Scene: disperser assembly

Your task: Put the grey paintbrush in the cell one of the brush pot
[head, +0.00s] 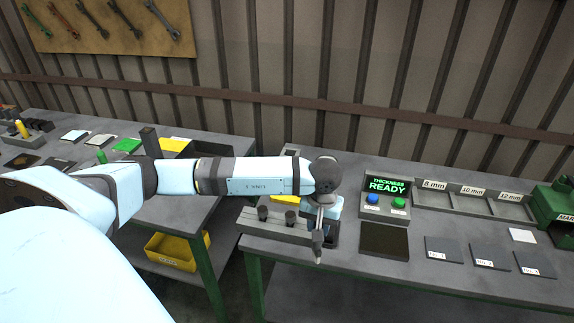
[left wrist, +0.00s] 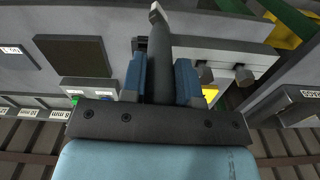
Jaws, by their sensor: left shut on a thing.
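My left gripper (head: 321,212) reaches over the left end of the right-hand bench. In the left wrist view its two blue fingers (left wrist: 160,82) are shut on a dark grey shaft, the grey paintbrush (left wrist: 165,45), with a pale tip at its far end. In the head view the paintbrush (head: 318,240) hangs down, roughly upright, from the gripper. A grey rack (head: 262,229) with two dark round pieces stands left of it; the rack also shows in the left wrist view (left wrist: 222,55). I cannot tell which holder is the brush pot. My right gripper is not in view.
A control box (head: 385,197) reading "THICKNESS READY" stands right of the gripper, with a dark square plate (head: 385,239) before it. Labelled grey plates (head: 443,249) lie further right. A gap separates the left bench (head: 190,205) from the right bench.

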